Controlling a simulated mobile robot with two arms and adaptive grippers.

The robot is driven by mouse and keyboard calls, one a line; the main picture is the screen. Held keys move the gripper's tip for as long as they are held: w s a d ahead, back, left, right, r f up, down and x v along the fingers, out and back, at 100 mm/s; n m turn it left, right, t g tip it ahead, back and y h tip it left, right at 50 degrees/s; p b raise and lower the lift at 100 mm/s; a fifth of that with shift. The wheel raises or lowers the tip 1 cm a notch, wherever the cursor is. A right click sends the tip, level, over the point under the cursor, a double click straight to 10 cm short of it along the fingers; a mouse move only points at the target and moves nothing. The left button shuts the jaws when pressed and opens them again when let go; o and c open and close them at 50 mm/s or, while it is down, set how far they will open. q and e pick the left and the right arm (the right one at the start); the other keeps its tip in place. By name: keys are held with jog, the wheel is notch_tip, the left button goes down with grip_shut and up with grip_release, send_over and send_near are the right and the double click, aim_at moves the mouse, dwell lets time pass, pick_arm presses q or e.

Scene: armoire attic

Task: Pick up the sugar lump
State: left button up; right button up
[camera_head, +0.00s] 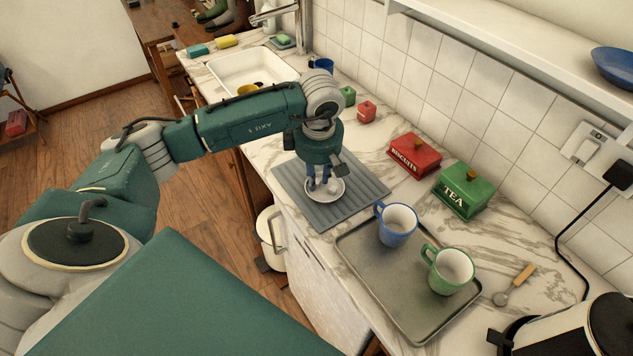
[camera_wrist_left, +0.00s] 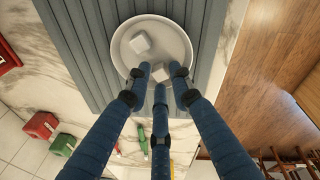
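In the left wrist view, one lump (camera_wrist_left: 140,44) lies clear of my fingers on the saucer (camera_wrist_left: 183,40). In the head view the fingers hide most of the saucer and the lumps. My right gripper is out of view.
The ribbed mat (camera_head: 366,191) lies on the marble counter. A metal tray (camera_head: 375,270) with a blue mug (camera_head: 397,225) and a green mug (camera_head: 450,270) stands close by. The red biscuit tin (camera_head: 414,157) and green tea tin (camera_head: 464,192) stand near the wall.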

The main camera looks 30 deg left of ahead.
pick_arm(q)
jog(key=shift+s+d+f, duration=0.15)
jog(key=shift+s+f, duration=0.15)
jog(key=shift+f, duration=0.1)
jog(key=shift+c, duration=0.6)
jog(key=shift+d, duration=0.1)
jog(key=shift+w+r, duration=0.1)
jog(key=shift+r, duration=0.45)
notch_tip(320, 180, up, 12)
jog(key=b, duration=0.3)
notch_tip(320, 180, up, 7)
jog(key=p, duration=0.2)
send_over(318, 182)
jog(key=shift+r, duration=0.15)
